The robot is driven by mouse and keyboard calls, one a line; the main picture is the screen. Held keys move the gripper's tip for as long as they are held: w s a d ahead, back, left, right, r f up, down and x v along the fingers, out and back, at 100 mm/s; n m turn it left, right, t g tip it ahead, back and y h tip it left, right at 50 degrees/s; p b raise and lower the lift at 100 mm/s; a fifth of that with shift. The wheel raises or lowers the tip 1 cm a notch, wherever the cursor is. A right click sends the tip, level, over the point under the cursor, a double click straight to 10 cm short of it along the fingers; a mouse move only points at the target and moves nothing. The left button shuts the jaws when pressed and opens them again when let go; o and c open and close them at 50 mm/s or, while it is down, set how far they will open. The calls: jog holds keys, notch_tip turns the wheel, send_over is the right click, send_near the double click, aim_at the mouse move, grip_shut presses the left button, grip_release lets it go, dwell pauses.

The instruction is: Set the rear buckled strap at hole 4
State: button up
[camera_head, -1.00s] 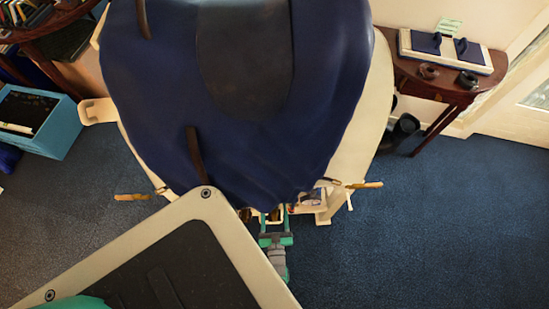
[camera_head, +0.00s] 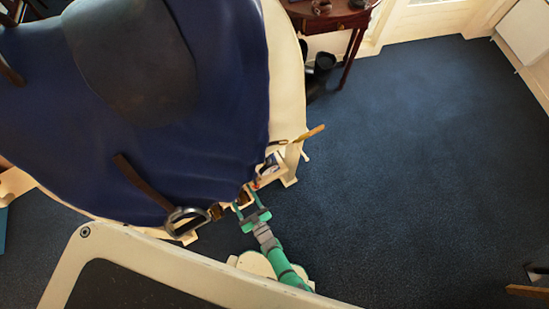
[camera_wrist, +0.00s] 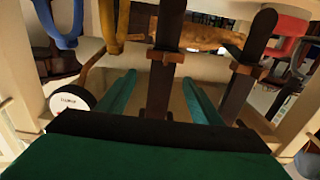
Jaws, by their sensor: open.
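Two dark brown straps hang in the wrist view, a nearer left one (camera_wrist: 169,35) and a right one (camera_wrist: 240,85), each with a tan buckle or keeper partway down. I cannot tell for sure which is the rear buckled strap, and holes are not readable. My gripper (camera_wrist: 159,78) is open, its green fingers either side of the left strap's lower part; contact is not visible. In the head view my gripper (camera_head: 246,198) is at the lower edge of the navy saddle cover (camera_head: 200,110), which hides the straps there.
In the wrist view a blue loop (camera_wrist: 62,38), a yellow loop (camera_wrist: 110,30) and a white round tag (camera_wrist: 72,101) are left.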

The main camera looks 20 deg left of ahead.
jog(key=v, duration=1.1)
jog(key=s+d+r+m+t+h, duration=0.1)
jog(key=d+r+m+h, duration=0.2)
jog(key=r, duration=1)
jog(key=s+d+r+m+t+h, duration=0.1)
jog(key=d+r+h, duration=0.5)
jog(key=r, duration=0.7)
jog(key=d+m+t, duration=0.1)
jog(key=d+m, duration=0.1)
jog(key=shift+s+r+m+t+h, duration=0.3)
jog(key=shift+s+r+m+h, duration=0.05)
jog(key=shift+s+m+h, duration=0.05)
jog(key=shift+w, duration=0.15)
notch_tip(320, 180, up, 13)
jog(key=d+m+h, duration=0.2)
jog(key=h, duration=0.1)
jog(key=shift+s+r+m+h, duration=0.2)
jog(key=shift+s+m+h, duration=0.1)
